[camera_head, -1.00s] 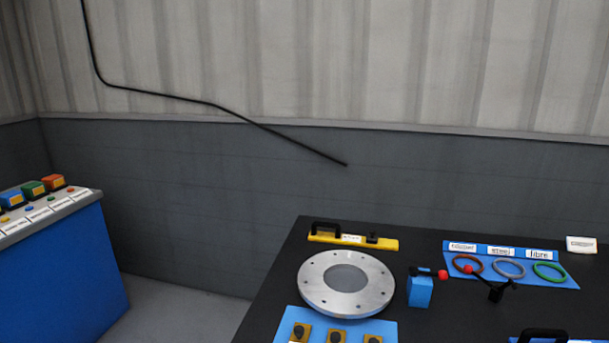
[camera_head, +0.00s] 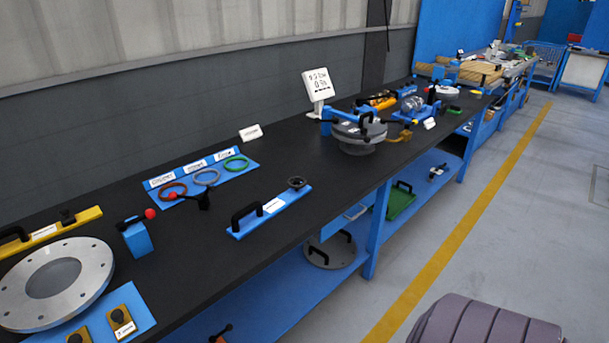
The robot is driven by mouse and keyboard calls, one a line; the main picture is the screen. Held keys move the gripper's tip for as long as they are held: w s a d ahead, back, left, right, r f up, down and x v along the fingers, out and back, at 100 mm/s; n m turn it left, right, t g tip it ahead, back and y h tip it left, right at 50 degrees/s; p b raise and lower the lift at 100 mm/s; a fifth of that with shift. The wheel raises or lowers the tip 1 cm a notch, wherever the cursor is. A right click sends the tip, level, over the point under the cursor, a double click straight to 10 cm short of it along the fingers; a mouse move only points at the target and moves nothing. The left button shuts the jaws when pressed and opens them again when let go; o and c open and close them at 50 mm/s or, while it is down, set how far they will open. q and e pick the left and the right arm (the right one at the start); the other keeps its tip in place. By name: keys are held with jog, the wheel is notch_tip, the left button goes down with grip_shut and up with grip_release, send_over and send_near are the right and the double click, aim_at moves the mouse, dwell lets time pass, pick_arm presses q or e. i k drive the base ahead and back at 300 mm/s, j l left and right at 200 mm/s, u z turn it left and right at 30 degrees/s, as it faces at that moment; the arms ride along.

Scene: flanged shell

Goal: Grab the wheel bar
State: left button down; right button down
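A blue bar (camera_head: 272,212) lies near the front edge of the black bench top. It has a black arched handle (camera_head: 247,212) at its left end, a small white label, and a dark round wheel-like knob (camera_head: 297,183) at its right end. A yellow bar (camera_head: 48,232) with a black handle and a dark knob lies at the far left, cut by the frame edge. The bar labels are too small to read. Neither of my grippers is in view.
Left of the blue bar are a flanged ring (camera_head: 92,265), a blue block with a red-tipped lever (camera_head: 138,238) and coloured rings on a blue plate (camera_head: 206,178). A round flanged assembly (camera_head: 358,132) stands further right. A lower shelf (camera_head: 275,300) and open floor (camera_head: 530,220) lie in front.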

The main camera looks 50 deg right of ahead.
aim_at(239, 230)
jog(key=z, duration=1.3)
